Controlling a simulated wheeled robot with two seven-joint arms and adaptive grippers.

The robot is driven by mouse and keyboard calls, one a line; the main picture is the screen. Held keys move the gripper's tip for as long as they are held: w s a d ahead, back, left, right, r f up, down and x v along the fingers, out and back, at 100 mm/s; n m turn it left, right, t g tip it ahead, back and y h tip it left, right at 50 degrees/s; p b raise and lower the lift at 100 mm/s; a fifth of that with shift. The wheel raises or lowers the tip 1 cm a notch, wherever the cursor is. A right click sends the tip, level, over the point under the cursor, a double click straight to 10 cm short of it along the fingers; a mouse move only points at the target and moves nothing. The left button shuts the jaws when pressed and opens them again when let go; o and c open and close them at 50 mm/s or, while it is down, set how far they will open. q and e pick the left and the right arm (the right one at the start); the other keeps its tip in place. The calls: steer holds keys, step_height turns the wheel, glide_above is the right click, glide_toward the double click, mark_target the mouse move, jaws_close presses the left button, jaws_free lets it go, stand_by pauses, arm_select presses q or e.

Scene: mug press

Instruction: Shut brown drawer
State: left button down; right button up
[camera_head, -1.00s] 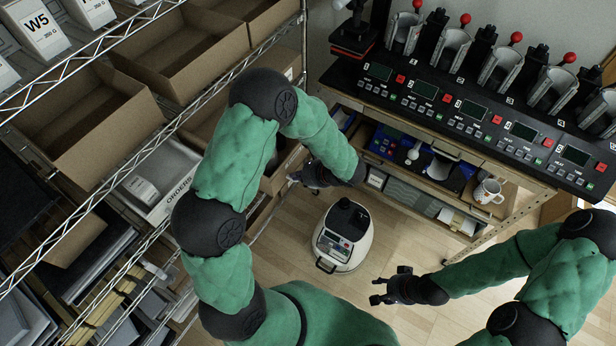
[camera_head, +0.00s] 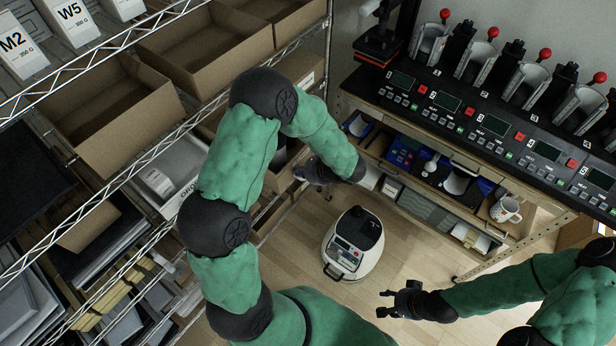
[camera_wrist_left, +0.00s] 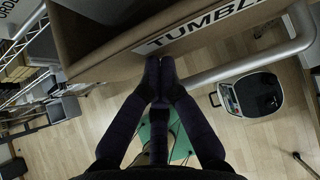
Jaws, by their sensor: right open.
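A brown drawer-like box (camera_wrist_left: 105,35) with a white label reading "TUMBL..." fills the top of the left wrist view. The fingertips of my left gripper (camera_wrist_left: 161,75) are together, empty, at the lower edge of its front; I cannot tell whether they touch it. In the head view my left gripper (camera_head: 308,172) is by the shelf rack's right side, and my arm hides much of this box. How far the box stands out is unclear. My right gripper (camera_head: 397,302) is open and empty above the floor, far from the box.
A white and black machine (camera_head: 353,243) stands on the floor between my arms. The press bench (camera_head: 480,120) is at the right, with a wooden compartment below holding blue items and a mug (camera_head: 505,209). A metal rack post (camera_wrist_left: 245,65) runs near the box.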

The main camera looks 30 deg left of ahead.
arm_select(q)
steer(key=a+b, duration=0.1)
steer(key=a, duration=0.5)
steer(key=w+a+b, duration=0.1)
steer(key=a, duration=0.6)
steer(key=a+b, duration=0.2)
steer(key=a, duration=0.4)
steer(key=shift+w+a, duration=0.35)
steer(key=shift+a, duration=0.95)
arm_select(e)
step_height(320, 180, down, 5)
steer(key=shift+r, duration=0.1)
arm_select(q)
steer(key=shift+a+r, duration=0.1)
steer(key=shift+w+d+b, duration=0.15)
steer(key=shift+d+b, duration=0.15)
steer(key=d, duration=0.4)
steer(key=shift+s+d+r, duration=0.25)
steer(key=shift+s+r, duration=0.05)
steer(key=shift+r, duration=0.05)
steer(key=v, duration=0.8)
steer(key=shift+d+r, duration=0.2)
steer(key=shift+r, duration=0.05)
arm_select(e)
steer(key=shift+s+d, duration=0.65)
steer(key=shift+s, duration=0.15)
